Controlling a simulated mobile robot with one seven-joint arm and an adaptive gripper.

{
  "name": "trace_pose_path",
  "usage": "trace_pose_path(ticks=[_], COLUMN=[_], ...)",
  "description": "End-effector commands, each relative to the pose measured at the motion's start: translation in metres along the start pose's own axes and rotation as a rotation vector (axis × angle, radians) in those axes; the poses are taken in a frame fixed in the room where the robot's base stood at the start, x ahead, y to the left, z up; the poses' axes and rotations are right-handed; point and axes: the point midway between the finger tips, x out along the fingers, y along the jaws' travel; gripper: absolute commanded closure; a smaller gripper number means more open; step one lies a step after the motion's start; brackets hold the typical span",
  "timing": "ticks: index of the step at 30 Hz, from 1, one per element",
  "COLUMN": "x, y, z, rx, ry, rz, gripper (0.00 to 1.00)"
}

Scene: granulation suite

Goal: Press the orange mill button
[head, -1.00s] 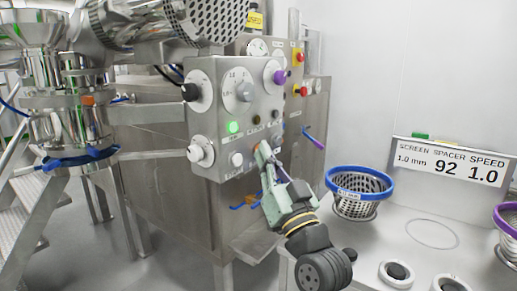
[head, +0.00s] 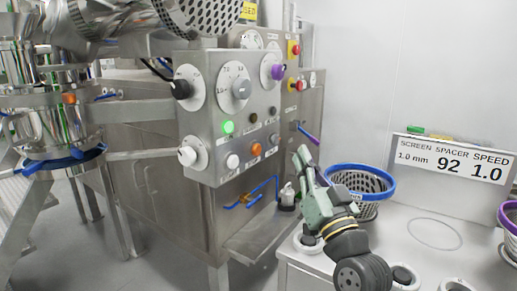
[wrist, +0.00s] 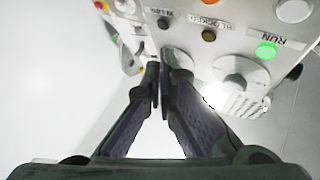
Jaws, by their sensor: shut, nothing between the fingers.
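The orange mill button (head: 256,149) is in the bottom row of the steel control panel (head: 208,160) in the head view, between a white button (head: 232,160) and a grey one (head: 274,138). My gripper (head: 303,152) is shut and empty, right of the panel and apart from the orange button in the picture.
Dials (head: 236,87) and a purple knob (head: 278,72) stick out above the buttons. A blue-rimmed basket (head: 362,170) stands on the white table (head: 440,210), behind my arm.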

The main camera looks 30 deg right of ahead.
Motion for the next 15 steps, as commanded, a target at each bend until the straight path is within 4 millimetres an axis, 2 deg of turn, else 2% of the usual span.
trace_pose_path(ticks=[6, 15], x=[0.025, 0.046], y=[-0.018, -0.035], z=[0.015, 0.034], rx=[0.003, 0.002], ry=[-0.003, -0.001], rz=[-0.003, -0.003], gripper=[1.00, 1.00])
